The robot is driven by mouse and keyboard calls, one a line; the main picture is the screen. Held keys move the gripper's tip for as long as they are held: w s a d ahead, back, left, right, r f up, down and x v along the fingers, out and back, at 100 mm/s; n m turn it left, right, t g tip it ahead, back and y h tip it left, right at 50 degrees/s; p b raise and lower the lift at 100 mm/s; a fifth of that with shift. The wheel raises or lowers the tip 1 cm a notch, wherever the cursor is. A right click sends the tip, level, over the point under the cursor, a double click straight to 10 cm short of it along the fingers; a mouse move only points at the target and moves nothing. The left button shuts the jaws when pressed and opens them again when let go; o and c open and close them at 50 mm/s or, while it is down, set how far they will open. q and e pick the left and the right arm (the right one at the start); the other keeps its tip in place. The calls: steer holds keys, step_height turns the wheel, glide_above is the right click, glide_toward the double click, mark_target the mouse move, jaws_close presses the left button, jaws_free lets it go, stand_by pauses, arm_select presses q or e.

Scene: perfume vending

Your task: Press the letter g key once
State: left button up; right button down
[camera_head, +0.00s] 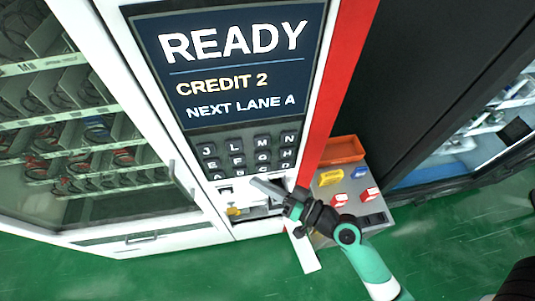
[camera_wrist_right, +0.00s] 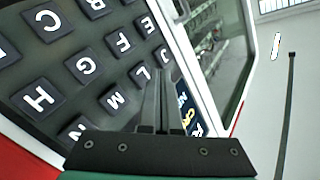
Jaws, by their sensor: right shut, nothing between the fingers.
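The keypad of dark keys with white letters is below the screen on the white vending machine. The G key (camera_head: 262,156) sits in the second row, between the F key and the H key; in the right wrist view the G key (camera_wrist_right: 86,66) is upper left of my fingers. My right gripper (camera_head: 256,183) is shut and empty, its fingers just below the lowest visible keys in the head view. In the right wrist view the fingers (camera_wrist_right: 162,85) overlap the keypad near the L and J keys; I cannot tell any contact. My left gripper is not in view.
The screen (camera_head: 232,62) reads READY, CREDIT 2, NEXT LANE A. A grey stand (camera_head: 348,207) at right carries an orange bin (camera_head: 343,150), a yellow item (camera_head: 330,177) and red-and-white items. A glass-fronted cabinet (camera_head: 75,120) stands left. Green floor (camera_head: 165,275) is open in front.

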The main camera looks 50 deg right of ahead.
mark_target(263, 156)
steer(key=s+d+f+m+g+h, duration=0.1)
steer(key=s+f, duration=0.2)
steer(key=f, duration=0.2)
steer(key=shift+s+d, duration=0.25)
steer(key=shift+d, duration=0.05)
steer(key=w+d+b, duration=0.1)
steer(key=w+d, duration=0.4)
steer(key=w, duration=0.1)
steer(key=shift+w+d, duration=0.3)
steer(key=shift+w, duration=0.1)
stand_by(1.7)
steer(key=shift+w+d+b, duration=0.25)
steer(key=shift+w+b, duration=0.1)
